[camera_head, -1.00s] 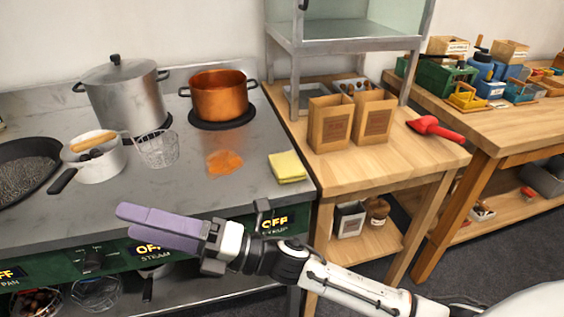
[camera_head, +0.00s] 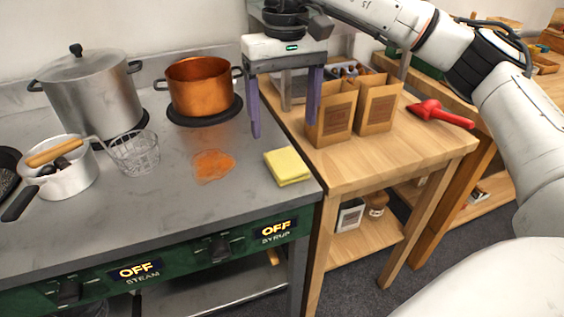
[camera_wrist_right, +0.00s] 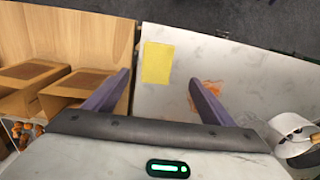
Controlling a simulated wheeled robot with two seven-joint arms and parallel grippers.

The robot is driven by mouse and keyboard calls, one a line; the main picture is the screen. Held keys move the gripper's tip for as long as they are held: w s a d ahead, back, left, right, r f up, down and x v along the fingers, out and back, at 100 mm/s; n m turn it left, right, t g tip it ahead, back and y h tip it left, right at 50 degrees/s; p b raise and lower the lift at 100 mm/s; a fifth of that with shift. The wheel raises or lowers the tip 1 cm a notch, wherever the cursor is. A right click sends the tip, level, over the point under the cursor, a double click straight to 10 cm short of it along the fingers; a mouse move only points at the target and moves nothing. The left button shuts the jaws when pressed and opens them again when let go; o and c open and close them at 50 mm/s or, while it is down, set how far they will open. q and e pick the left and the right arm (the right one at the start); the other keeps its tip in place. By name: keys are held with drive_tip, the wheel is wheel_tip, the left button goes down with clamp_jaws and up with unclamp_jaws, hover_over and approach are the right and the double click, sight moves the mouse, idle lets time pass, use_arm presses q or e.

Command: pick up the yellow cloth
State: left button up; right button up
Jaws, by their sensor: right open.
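The yellow cloth (camera_head: 287,166) lies flat and folded on the steel counter, near its right front corner. In the right wrist view the cloth (camera_wrist_right: 157,63) lies beyond the fingertips, between their lines. My right gripper (camera_head: 283,128) is open and empty, fingers pointing down, above and behind the cloth. Its two purple fingers also show in the right wrist view (camera_wrist_right: 158,78), spread wide. The gripper is apart from the cloth. My left gripper is in neither view.
An orange smear (camera_head: 212,165) is left of the cloth. A copper pot (camera_head: 198,88), wire basket (camera_head: 134,153) and white pan (camera_head: 66,180) stand farther left. Paper bags (camera_head: 331,116) and a red scoop (camera_head: 440,114) are on the wooden table (camera_head: 400,150).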

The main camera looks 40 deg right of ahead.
sight(288, 164)
drive_tip(key=f, duration=0.9)
drive_tip(key=shift+s+d+f, duration=0.25)
drive_tip(key=shift+s+f, duration=0.1)
drive_tip(key=shift+f, duration=0.05)
drive_tip(key=c, duration=1.1)
